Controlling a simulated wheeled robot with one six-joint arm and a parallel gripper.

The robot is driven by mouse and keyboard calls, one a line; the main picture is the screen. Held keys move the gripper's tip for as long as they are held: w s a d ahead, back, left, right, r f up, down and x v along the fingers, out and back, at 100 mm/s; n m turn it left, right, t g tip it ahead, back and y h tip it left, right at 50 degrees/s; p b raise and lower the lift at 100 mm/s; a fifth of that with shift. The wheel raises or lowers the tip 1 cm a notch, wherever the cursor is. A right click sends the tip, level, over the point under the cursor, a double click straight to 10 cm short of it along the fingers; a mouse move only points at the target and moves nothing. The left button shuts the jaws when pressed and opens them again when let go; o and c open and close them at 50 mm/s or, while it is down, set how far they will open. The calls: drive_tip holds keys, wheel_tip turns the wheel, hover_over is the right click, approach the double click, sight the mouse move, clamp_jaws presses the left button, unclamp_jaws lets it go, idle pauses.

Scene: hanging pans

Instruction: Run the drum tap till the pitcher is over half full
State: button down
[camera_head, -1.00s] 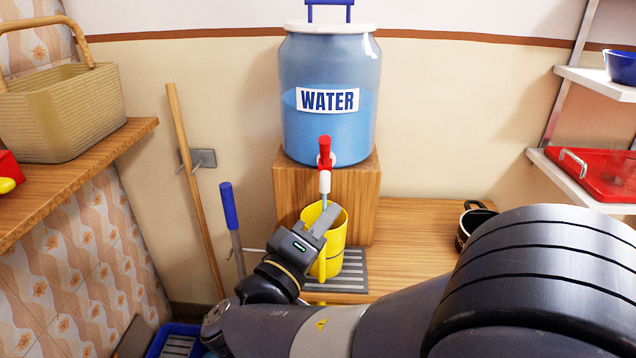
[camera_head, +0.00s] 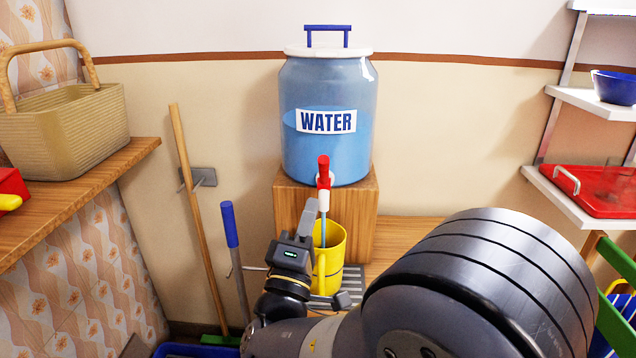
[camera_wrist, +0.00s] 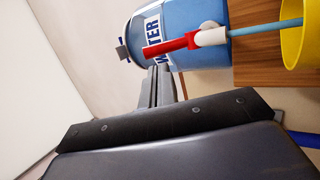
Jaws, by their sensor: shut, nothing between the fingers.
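The blue water drum (camera_head: 328,92) stands on a wooden block (camera_head: 355,213). Its tap has an upright red handle (camera_head: 323,171) and a white spout (camera_head: 324,200), also seen in the wrist view (camera_wrist: 211,37). A thin blue stream (camera_head: 323,232) runs from the spout into the yellow pitcher (camera_head: 331,265), whose rim also shows in the wrist view (camera_wrist: 292,48). The pitcher stands upright on a grey grate (camera_head: 353,281); its water level is not visible. My gripper (camera_head: 309,206) is shut and empty, just left of the spout; its fingers (camera_wrist: 157,84) point toward the drum.
A wooden-handled pole (camera_head: 195,210) and a blue-handled tool (camera_head: 231,230) lean at left. A basket (camera_head: 65,125) sits on the left shelf. A red tray (camera_head: 590,190) and blue bowl (camera_head: 613,87) are on the right shelves. My arm covers the lower right.

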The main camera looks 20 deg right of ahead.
sight(321, 168)
drive_tip(key=x, duration=0.5)
drive_tip(key=shift+w+d+r+p, duration=0.2)
drive_tip(key=shift+w+p, duration=0.1)
drive_tip(key=shift+p, duration=0.05)
drive_tip(key=r+g+p, duration=0.1)
drive_tip(key=p, duration=0.1)
drive_tip(key=r+g+y+p, duration=0.1)
drive_tip(key=p, duration=0.1)
drive_tip(key=shift+w+d+r+n+y, duration=0.1)
drive_tip(key=shift+w+d+n+y, duration=0.05)
drive_tip(key=shift+w+n+y, duration=0.2)
drive_tip(key=g+y+p, duration=0.1)
drive_tip(key=p, duration=0.1)
drive_tip(key=w+n+g+y+p, duration=0.1)
drive_tip(key=p, duration=0.1)
drive_tip(key=shift+w+d+r+g+p, duration=0.2)
drive_tip(key=shift+w+r+g+p, duration=0.1)
drive_tip(key=shift+r+g, duration=0.1)
drive_tip(key=shift+f, duration=0.1)
drive_tip(key=shift+s+f, duration=0.1)
